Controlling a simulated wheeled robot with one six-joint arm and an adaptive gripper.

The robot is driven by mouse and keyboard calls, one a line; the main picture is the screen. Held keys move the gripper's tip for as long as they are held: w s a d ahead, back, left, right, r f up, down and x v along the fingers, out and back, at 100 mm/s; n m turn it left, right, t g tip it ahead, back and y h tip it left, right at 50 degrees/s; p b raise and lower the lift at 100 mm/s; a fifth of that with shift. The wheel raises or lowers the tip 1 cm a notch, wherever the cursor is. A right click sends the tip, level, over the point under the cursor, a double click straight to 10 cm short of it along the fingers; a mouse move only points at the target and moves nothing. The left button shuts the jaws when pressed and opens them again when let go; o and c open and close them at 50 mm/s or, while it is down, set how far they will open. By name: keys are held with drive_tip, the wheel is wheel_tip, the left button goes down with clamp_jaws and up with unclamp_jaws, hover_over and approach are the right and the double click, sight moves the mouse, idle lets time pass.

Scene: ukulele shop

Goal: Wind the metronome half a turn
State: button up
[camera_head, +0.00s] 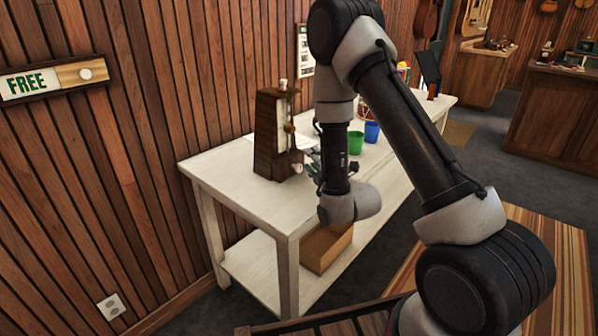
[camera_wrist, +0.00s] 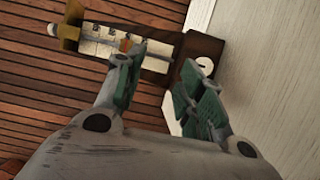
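The metronome (camera_head: 268,138) is a dark brown wooden tapered body with a pale scale face, standing upright on the white table (camera_head: 225,177). A small white knob (camera_head: 297,168) sits low on its side towards my gripper, and another pale knob is on top. My gripper (camera_head: 314,168) is close to the low knob, partly hidden by my arm. In the wrist view the metronome (camera_wrist: 222,50) lies across the top, with the round white knob (camera_wrist: 205,64) beside the right finger. My gripper (camera_wrist: 160,62) has its green-padded fingers apart with nothing held between them.
A green cup (camera_head: 355,143) and a blue cup (camera_head: 372,132) stand on the table beyond my arm. A cardboard box (camera_head: 322,247) is on the lower shelf. The near table end is clear.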

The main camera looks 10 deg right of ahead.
approach(300, 169)
drive_tip(key=shift+w+a+f, duration=0.1)
drive_tip(key=shift+w+f, duration=0.05)
drive_tip(key=shift+w, duration=0.3)
drive_tip(key=shift+w+a+f, duration=0.1)
drive_tip(key=shift+w, duration=0.35)
drive_tip(key=x, duration=0.6)
drive_tip(key=shift+r, duration=0.1)
drive_tip(key=shift+w+a, duration=0.1)
drive_tip(key=shift+w, duration=0.3)
drive_tip(key=c, duration=0.8)
drive_tip(key=shift+o, duration=0.2)
